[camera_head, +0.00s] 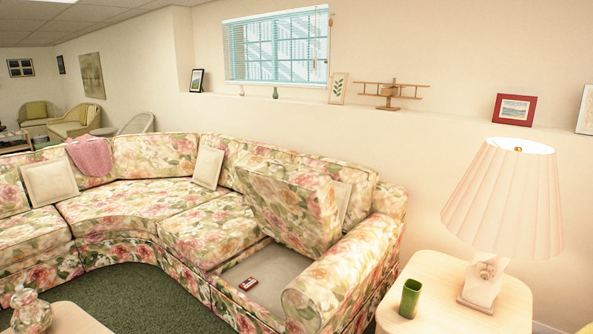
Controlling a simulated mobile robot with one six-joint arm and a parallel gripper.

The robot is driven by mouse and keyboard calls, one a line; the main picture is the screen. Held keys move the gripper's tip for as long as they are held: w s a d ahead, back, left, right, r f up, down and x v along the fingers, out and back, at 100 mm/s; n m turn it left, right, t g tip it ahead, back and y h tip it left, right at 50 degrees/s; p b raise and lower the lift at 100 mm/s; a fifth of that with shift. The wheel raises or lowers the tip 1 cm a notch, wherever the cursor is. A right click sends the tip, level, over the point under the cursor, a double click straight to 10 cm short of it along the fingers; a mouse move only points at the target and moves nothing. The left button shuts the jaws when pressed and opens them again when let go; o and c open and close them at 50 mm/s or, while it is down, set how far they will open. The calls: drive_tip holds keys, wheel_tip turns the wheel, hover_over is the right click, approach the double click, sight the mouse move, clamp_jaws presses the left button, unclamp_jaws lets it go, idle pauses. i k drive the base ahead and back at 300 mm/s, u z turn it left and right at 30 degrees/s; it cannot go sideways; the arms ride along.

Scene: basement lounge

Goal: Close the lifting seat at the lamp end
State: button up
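The lifting seat (288,208) is a floral cushion panel at the lamp end of the sectional sofa, beside the sofa arm (345,272). It stands raised, tilted up toward the backrest. Below it the pale compartment (275,262) is open, and a small red item (249,284) lies in it near the front. The lamp (507,195) with a pleated pink shade stands on the side table to the right. My gripper is not in view.
The side table (438,275) holds a green cup (410,298) near its left edge. A table corner (72,320) with a floral ornament (30,310) is at bottom left. Green carpet (135,297) lies clear between this table and the sofa.

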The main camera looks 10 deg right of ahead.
sight(295, 205)
drive_tip(key=u, duration=0.15)
drive_tip(key=i, duration=0.95)
drive_tip(key=z, duration=0.2)
drive_tip(key=k, duration=0.2)
drive_tip(key=u, duration=3.1)
